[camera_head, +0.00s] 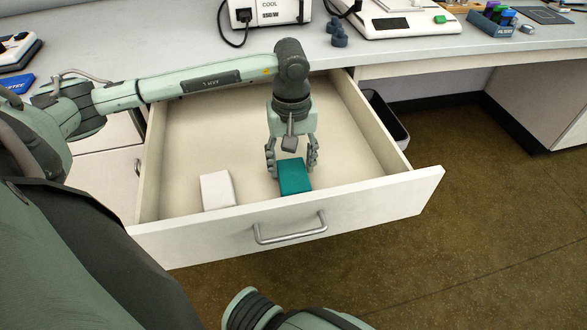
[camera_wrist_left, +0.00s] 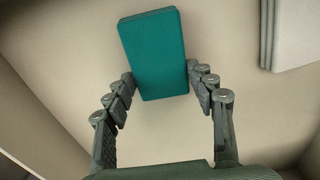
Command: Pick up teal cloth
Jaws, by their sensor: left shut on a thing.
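The teal cloth (camera_head: 295,177) is a folded block in the open drawer, near its front wall. It also shows in the left wrist view (camera_wrist_left: 153,55), between the fingertips. My left gripper (camera_head: 292,165) reaches down into the drawer, with a finger on each side of the cloth, shut on it. In the wrist view the gripper (camera_wrist_left: 158,85) has its fingertips against the cloth's two sides. I cannot tell whether the cloth touches the drawer floor. My right gripper is not in view.
A white folded cloth (camera_head: 217,189) lies in the drawer, left of the teal one. The drawer (camera_head: 365,200) is pulled out, with walls around my gripper. Its handle (camera_head: 290,232) is at the front. Devices stand on the bench (camera_head: 190,45) above. A dark bin (camera_head: 387,118) stands right of the drawer.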

